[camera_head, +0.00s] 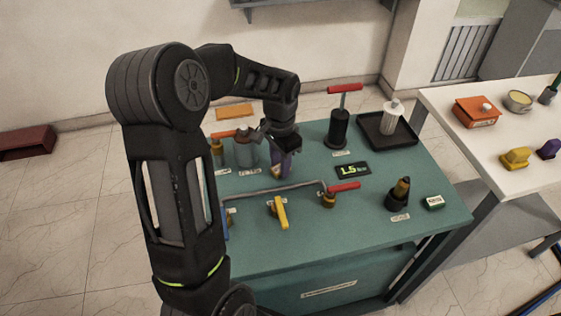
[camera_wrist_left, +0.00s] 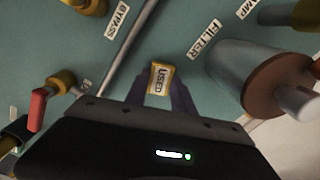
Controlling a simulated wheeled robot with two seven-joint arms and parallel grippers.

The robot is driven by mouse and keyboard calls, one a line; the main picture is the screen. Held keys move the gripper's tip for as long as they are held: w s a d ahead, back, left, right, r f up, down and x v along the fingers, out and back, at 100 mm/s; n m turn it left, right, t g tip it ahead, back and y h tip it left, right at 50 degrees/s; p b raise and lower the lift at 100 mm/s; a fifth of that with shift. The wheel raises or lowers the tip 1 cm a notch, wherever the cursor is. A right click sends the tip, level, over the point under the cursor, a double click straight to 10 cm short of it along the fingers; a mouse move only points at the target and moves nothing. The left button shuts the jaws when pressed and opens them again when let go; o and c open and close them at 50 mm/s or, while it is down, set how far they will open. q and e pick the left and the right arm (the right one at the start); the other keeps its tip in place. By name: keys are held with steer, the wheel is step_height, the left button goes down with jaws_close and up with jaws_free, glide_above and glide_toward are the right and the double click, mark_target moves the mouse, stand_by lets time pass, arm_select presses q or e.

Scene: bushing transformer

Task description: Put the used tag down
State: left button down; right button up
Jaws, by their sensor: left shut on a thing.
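The used tag (camera_wrist_left: 160,79), a small yellow tag with a pale face reading "USED", sits between the fingers of my left gripper (camera_wrist_left: 166,92) in the left wrist view. The gripper is shut on it. In the head view my left gripper (camera_head: 279,168) points down over the back left part of the green bench (camera_head: 330,241), right of the grey filter canister (camera_head: 245,153). The tag shows there only as a small yellowish patch (camera_head: 276,172). I cannot tell whether it touches the bench top. My right gripper is not in view.
The pipe (camera_head: 270,190) runs in front of the gripper to a red-handled valve (camera_head: 343,187). A yellow lever (camera_head: 281,213) stands nearer. The 1.5 display (camera_head: 352,169), red-handled pump (camera_head: 339,125) and black tray (camera_head: 408,142) are to the right. A white table (camera_head: 480,130) stands beyond.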

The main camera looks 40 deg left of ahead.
arm_select(q)
steer(key=shift+f, duration=0.2)
steer(key=c, duration=1.1)
jaws_free()
steer(key=shift+o, duration=0.2)
steer(key=shift+r, duration=0.1)
step_height(320, 180, up, 12)
steer(key=shift+b, duration=0.45)
steer(key=shift+r, duration=0.1)
